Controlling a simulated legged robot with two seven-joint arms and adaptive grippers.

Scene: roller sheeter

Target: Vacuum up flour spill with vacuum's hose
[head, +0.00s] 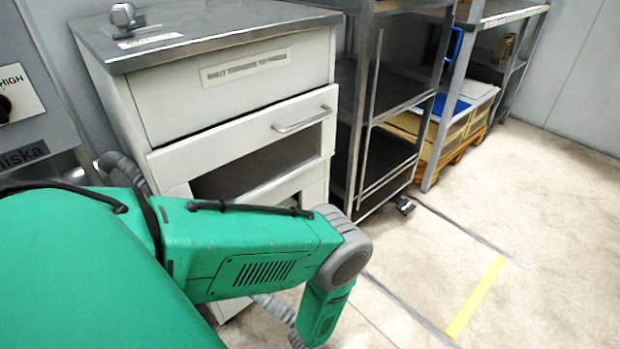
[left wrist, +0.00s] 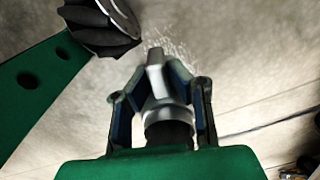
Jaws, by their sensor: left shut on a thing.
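In the left wrist view my left gripper (left wrist: 160,92) is shut around a silvery vacuum nozzle (left wrist: 157,72). The nozzle's narrow tip points away from my wrist, toward the floor. White flour specks (left wrist: 176,42) lie on the beige floor around and just beyond the tip. I cannot tell whether the tip touches the floor. In the head view a grey ribbed hose (head: 272,306) shows below my green left arm, and another length of grey hose (head: 122,170) shows by the cabinet. The gripper and the flour are hidden in the head view. My right gripper is in neither view.
A white cabinet (head: 235,110) with a metal top stands just beyond my left arm. Metal shelving (head: 385,75) and a wooden pallet (head: 450,158) stand farther right. A dark ribbed object (left wrist: 100,28) is near the nozzle. Open floor (head: 555,215) with a yellow stripe (head: 476,298) lies right.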

